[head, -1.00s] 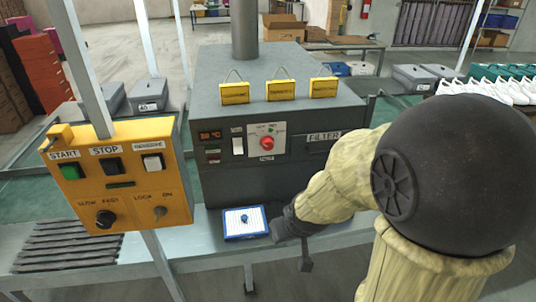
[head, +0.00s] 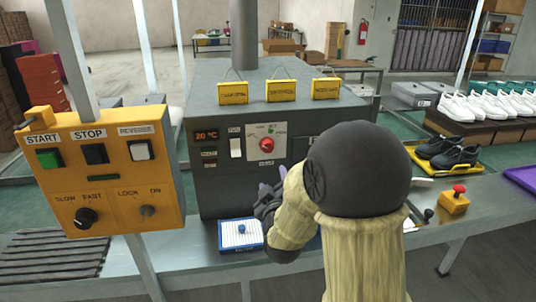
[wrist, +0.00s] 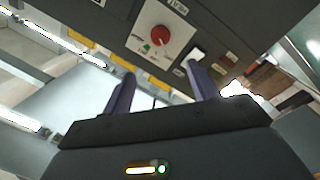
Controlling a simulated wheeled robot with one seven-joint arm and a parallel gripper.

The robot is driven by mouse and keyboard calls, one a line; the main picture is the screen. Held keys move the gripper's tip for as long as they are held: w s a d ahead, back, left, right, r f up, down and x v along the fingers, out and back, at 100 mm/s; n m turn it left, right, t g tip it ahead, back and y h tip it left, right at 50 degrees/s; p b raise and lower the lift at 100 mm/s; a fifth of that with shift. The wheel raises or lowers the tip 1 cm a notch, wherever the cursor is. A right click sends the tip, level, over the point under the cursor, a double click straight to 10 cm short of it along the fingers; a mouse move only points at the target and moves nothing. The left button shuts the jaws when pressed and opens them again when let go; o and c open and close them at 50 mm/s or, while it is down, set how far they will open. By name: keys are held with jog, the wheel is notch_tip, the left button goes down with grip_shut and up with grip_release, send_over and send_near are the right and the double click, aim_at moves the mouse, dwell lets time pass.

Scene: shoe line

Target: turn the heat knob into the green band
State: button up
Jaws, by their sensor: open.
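The red heat knob (head: 267,145) sits on a pale dial plate on the front of the dark grey oven (head: 210,184). A small green band (head: 281,130) shows at the plate's upper right in the head view. In the wrist view the knob (wrist: 159,36) lies beyond the fingertips, with nothing between it and the camera, and the green mark (wrist: 146,48) is beside it. My gripper (wrist: 163,78) is open and empty, its two purple fingers spread apart. In the head view my gripper (head: 270,193) is below the knob, apart from it, partly hidden by my arm.
A white rocker switch (head: 236,148) and a red display (head: 206,135) are left of the dial. A blue-rimmed tray (head: 241,234) lies on the ledge below. The yellow control box (head: 113,180) stands at the left. A red stop button (head: 457,190) is at the right.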

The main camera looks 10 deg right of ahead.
aim_at(268, 149)
jog(key=w+p, duration=0.1)
jog(key=w, duration=0.4)
jog(key=w+d+p, duration=0.1)
jog(key=w, duration=1.1)
jog(key=shift+w+d+p, duration=0.2)
jog(key=shift+d+p, duration=0.2)
jog(key=shift+c, duration=0.5)
jog(key=c, duration=0.9)
